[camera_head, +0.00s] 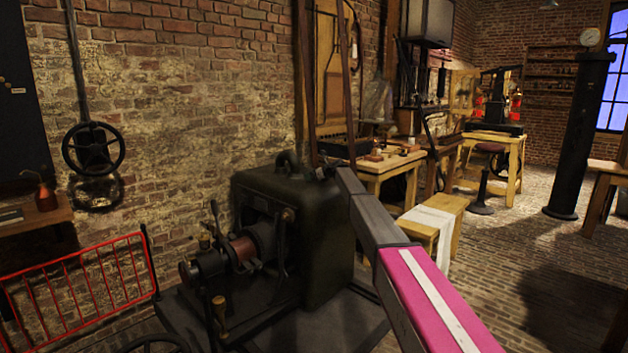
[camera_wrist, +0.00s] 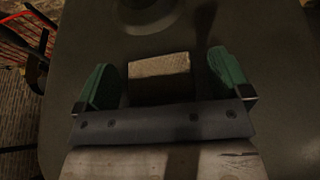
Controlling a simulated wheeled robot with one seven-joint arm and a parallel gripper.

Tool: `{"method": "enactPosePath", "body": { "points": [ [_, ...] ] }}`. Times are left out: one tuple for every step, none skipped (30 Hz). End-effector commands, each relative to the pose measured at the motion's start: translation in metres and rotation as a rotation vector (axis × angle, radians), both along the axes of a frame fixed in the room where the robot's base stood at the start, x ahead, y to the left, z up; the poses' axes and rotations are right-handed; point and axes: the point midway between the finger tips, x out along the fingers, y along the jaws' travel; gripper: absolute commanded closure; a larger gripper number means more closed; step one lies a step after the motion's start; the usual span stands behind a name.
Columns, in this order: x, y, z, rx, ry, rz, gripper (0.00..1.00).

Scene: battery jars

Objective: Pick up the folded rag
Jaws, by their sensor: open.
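In the wrist view, a small tan, cloth-textured, roughly rectangular thing, which looks like the folded rag (camera_wrist: 160,66), lies on a dark flat top. My gripper (camera_wrist: 164,60) is open, with its two green fingers on the left and right of the rag. A gap shows between each finger and the rag, and the rag's near part is in shadow. I cannot tell the height of the fingertips above the surface. In the head view my arm reaches to the top of the dark machine (camera_head: 325,235); the rag cannot be made out there.
A dark rounded fitting (camera_wrist: 152,14) rises from the machine top just beyond the rag. A red railing (camera_head: 85,280) stands at the left, by the brick wall. A wooden bench (camera_head: 455,208) with a white cloth (camera_head: 427,217) stands behind my arm. Brick floor is open at right.

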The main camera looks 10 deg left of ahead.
Motion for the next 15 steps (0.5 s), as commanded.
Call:
{"method": "enactPosePath", "body": {
  "points": [
    [0.0019, 0.0018, -0.0008, 0.0, 0.0, 0.0, 0.04],
    [0.0017, 0.002, -0.001, 0.0, 0.0, -0.001, 0.04],
    [0.0014, 0.0019, -0.001, 0.0, 0.0, -0.001, 0.04],
    [0.0011, 0.0019, -0.0009, 0.0, 0.0, -0.001, 0.04],
    [0.001, 0.0018, -0.0008, 0.0, 0.0, -0.001, 0.04],
    [0.0009, 0.0018, -0.0009, 0.0, 0.0, 0.0, 0.04],
    [0.0009, 0.0018, -0.0009, 0.0, 0.0, 0.0, 0.07],
    [0.0009, 0.0018, -0.0009, 0.0, 0.0, 0.0, 0.17],
    [0.0009, 0.0018, -0.0009, 0.0, 0.0, 0.0, 0.3],
    [0.0009, 0.0018, -0.0009, 0.0, 0.0, 0.0, 0.4],
    [0.0008, 0.0017, -0.001, 0.0, 0.0, 0.0, 0.5],
    [0.0008, 0.0017, -0.001, 0.0, 0.0, 0.0, 0.57],
    [0.0008, 0.0017, -0.001, 0.0, 0.0, 0.0, 0.57],
    [0.0008, 0.0017, -0.001, 0.0, 0.0, 0.0, 0.57],
    [0.0008, 0.0018, -0.0009, 0.0, 0.0, 0.0, 0.57]
  ]
}}
